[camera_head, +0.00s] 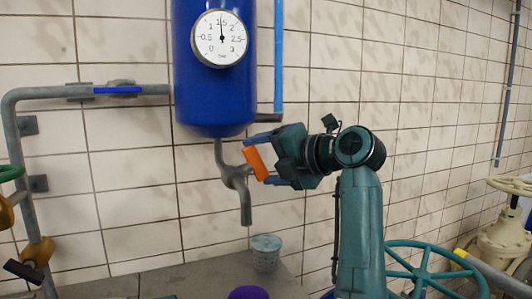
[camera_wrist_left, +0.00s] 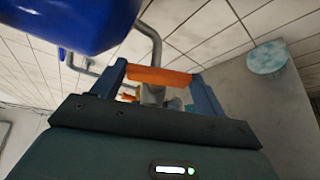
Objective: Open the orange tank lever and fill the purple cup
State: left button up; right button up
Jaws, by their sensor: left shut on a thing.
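The orange lever (camera_head: 256,163) sits on the tap under the blue tank (camera_head: 215,95), and is tilted in the head view. My left gripper (camera_head: 269,160) is shut on this lever from the right. In the left wrist view the orange lever (camera_wrist_left: 158,76) spans the space between the two blue fingers of my left gripper (camera_wrist_left: 163,82). The grey spout (camera_head: 246,206) points down from the tap. The purple cup (camera_head: 249,293) shows only its top at the bottom edge of the head view. No flow shows at the spout. My right gripper is not in view.
A light blue patterned cup (camera_head: 266,252) stands on the grey counter (camera_head: 195,280), below and right of the spout. A round gauge (camera_head: 220,38) is on the tank. A pipe with a blue handle (camera_head: 117,90) runs left. A teal handwheel (camera_head: 430,248) is at right.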

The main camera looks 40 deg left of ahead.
pick_arm(q)
jog(key=o, duration=1)
jog(key=v, duration=1.3)
jog(key=shift+s+d+b, duration=0.1)
jog(key=shift+d+b, duration=0.05)
jog(key=shift+b, duration=0.2)
